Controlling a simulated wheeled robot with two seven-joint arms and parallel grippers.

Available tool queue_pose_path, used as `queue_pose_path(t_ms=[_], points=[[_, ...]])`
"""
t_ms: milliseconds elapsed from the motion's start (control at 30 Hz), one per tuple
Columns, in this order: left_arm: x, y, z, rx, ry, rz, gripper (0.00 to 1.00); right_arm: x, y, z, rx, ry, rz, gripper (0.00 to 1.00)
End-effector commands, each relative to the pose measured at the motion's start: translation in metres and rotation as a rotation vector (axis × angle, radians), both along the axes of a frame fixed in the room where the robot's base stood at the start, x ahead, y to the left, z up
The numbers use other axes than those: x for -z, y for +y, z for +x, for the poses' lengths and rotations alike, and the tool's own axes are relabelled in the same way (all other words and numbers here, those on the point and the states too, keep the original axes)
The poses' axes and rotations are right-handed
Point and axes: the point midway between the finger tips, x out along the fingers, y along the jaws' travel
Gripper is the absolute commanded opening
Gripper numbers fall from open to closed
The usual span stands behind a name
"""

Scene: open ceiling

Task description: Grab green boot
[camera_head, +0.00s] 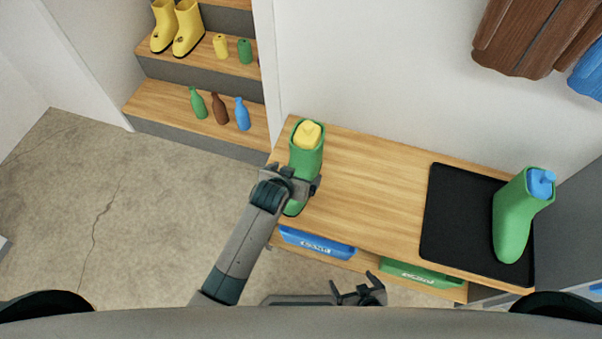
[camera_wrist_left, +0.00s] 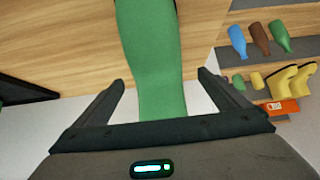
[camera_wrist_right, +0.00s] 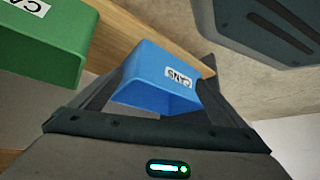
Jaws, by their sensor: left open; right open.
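One green boot (camera_head: 305,160) stands at the left end of the wooden bench, with a yellow item (camera_head: 307,134) in its top. A second green boot (camera_head: 513,220) stands on the black mat at the right, with a blue item (camera_head: 541,182) in its top. My left gripper (camera_head: 301,186) is open at the left boot. In the left wrist view the green boot (camera_wrist_left: 155,60) lies between the two open fingers (camera_wrist_left: 165,95). My right gripper (camera_head: 360,290) is open and empty, low in front of the bench.
The bench top (camera_head: 375,185) is clear between the boots. The black mat (camera_head: 455,215) lies at its right. Below are a blue bin (camera_head: 317,244) and a green bin (camera_head: 422,274). Steps at the back left hold yellow boots (camera_head: 177,28) and several bottles (camera_head: 219,108).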

Motion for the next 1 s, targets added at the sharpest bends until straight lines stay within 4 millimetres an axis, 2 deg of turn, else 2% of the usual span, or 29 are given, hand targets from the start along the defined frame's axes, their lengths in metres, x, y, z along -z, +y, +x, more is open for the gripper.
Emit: queue_pose_path(t_ms=[167, 467, 733, 1000], points=[[0.009, -0.008, 0.012, 0.001, 0.0, 0.0, 0.95, -0.003, 0.0, 0.004, -0.001, -0.012, 0.002, 0.95], [0.029, -0.015, 0.031, 0.0, 0.0, 0.0, 0.95, 0.001, 0.002, -0.004, -0.001, -0.003, 0.004, 0.95], [0.03, -0.016, 0.033, 0.001, -0.001, -0.001, 0.95, 0.004, 0.004, -0.015, -0.001, 0.013, 0.006, 0.95], [0.03, -0.016, 0.033, 0.001, -0.001, -0.001, 0.95, 0.001, 0.005, -0.01, -0.001, 0.002, 0.008, 0.95]])
